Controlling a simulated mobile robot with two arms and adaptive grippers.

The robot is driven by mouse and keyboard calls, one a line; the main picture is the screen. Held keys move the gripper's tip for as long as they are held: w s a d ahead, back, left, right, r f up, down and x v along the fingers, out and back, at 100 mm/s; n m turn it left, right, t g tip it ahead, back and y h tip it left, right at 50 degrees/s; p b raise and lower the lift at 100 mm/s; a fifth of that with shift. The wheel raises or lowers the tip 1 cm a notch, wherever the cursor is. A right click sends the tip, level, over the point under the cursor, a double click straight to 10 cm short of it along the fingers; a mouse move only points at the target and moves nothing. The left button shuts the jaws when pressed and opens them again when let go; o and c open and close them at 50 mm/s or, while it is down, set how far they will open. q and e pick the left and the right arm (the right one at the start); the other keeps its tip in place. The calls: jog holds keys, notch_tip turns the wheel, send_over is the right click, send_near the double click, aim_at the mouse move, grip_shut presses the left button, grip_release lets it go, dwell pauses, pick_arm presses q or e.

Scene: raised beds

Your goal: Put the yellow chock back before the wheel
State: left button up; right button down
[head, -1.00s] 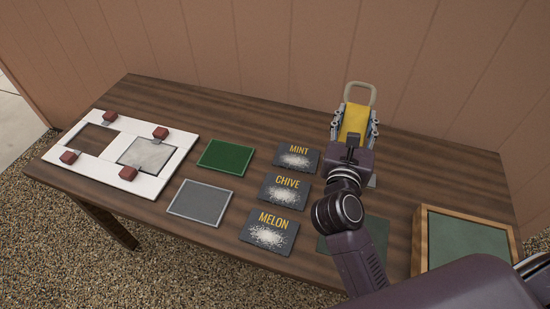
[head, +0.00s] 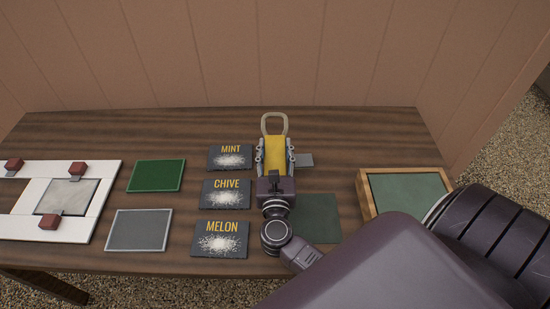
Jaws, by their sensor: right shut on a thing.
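The yellow chock (head: 275,160) has a pale loop handle at its far end. My right gripper (head: 276,148) is shut on it, with a finger along each side. The chock is over the back part of the wooden table, right of the MINT card; I cannot tell whether it touches the table. My gripper hides its near end. No wheel shows in the head view. My left gripper is not in view.
A wall stands behind.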

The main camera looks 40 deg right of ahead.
jog(key=shift+f, duration=1.8)
jog(key=shift+b, duration=0.3)
jog(key=c, duration=1.1)
grip_release()
jog(key=shift+f, duration=0.1)
